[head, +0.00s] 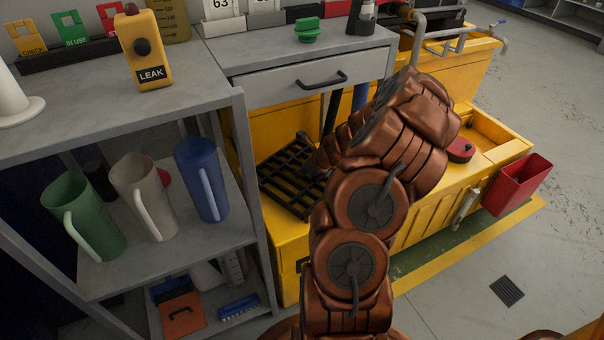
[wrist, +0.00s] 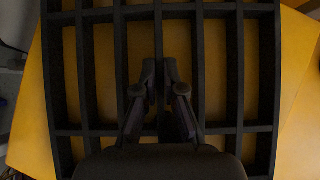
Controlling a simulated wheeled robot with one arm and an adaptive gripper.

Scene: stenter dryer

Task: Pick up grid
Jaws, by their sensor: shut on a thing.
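The grid (head: 288,178) is a black slatted grate on the yellow unit, left of my arm in the head view. It fills most of the wrist view (wrist: 163,12), with yellow surface showing through its openings. My gripper (wrist: 160,92) is shut on a bar of the grid near its middle. In the head view my arm hides the gripper and the grid's right part. I cannot tell whether the grid rests on the yellow surface or is slightly above it.
A grey shelf (head: 180,265) with green, white and blue jugs stands at left. A grey drawer cabinet (head: 290,80) is behind the grid. A red bin (head: 518,185) hangs at the yellow unit's right end. The floor at right is mostly clear.

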